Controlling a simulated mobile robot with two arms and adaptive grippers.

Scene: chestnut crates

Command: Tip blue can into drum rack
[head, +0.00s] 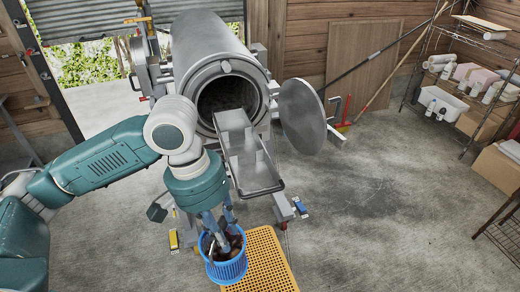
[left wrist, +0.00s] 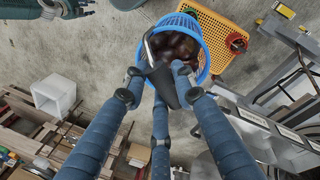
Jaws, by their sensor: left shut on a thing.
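The blue can (head: 227,272) is a slotted, basket-like bucket with dark brown chestnuts inside. My left gripper (head: 222,238) reaches down over its rim and is shut on a dark handle or strap at the can. The can also shows in the left wrist view (left wrist: 206,68), its opening facing the camera beyond the fingers (left wrist: 163,85). The drum rack (head: 262,178), a grey metal tray with dividers, sticks out of the open drum (head: 215,60), above and right of the can. My right gripper (left wrist: 66,8) seems to show at the wrist view's top left edge, its jaws unclear.
An orange perforated crate (head: 268,262) stands right beside the can. The round drum door (head: 301,117) hangs open right of the rack. Wire shelves (head: 462,75) with white bins stand at the far right. The concrete floor between is clear.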

